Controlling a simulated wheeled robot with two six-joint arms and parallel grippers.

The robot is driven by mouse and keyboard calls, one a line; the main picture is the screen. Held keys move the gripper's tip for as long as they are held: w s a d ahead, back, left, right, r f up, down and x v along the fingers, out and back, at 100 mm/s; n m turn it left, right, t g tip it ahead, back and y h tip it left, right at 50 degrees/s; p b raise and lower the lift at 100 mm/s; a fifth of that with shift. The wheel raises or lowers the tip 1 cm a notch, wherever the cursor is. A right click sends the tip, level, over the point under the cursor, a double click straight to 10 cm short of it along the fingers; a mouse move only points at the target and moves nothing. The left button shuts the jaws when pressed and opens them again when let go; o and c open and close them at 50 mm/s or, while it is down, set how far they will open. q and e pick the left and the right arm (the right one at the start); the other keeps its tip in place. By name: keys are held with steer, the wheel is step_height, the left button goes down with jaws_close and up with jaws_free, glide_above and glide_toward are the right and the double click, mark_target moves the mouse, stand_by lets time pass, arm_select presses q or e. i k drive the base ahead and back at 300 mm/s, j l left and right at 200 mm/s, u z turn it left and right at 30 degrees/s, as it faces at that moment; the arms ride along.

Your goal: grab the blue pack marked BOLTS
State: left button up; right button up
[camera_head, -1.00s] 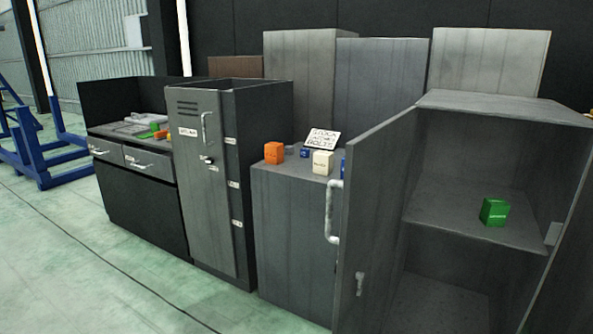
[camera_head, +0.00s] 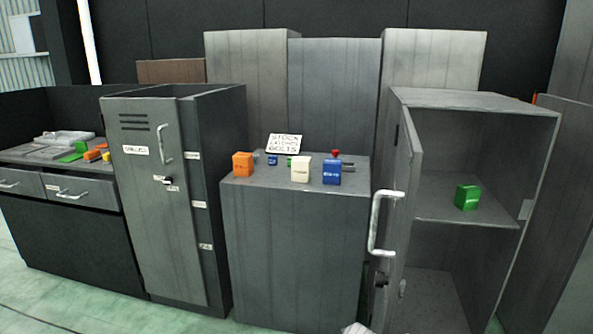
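A blue pack (camera_head: 332,172) with a white label stands upright at the front right of the grey cabinet top (camera_head: 250,184). Its lettering is too small to read with certainty. A smaller blue item (camera_head: 272,160) is farther back on the same top, below a white sign (camera_head: 285,143) that appears to read STOCK, LATCHES, BOLTS. A cream pack (camera_head: 301,169) stands just left of the blue pack, and an orange pack (camera_head: 243,164) is at the left end. Neither of my grippers can be made out.
An open cabinet door with a pale handle (camera_head: 381,225) stands right of the low cabinet. A green pack (camera_head: 467,197) is on the shelf inside. A tall locker (camera_head: 150,220) stands left. A small pale shape at the bottom edge is unclear.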

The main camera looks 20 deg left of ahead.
mark_target(332, 168)
steer(key=i+j+u, duration=0.2)
steer(key=i+j, duration=0.25)
steer(key=j, duration=0.15)
steer(key=j+z, duration=0.2)
steer(key=z, duration=0.25)
steer(key=j+z, duration=0.15)
steer(key=z, duration=0.3)
steer(key=k+j+z, duration=0.1)
steer(key=z, duration=0.3)
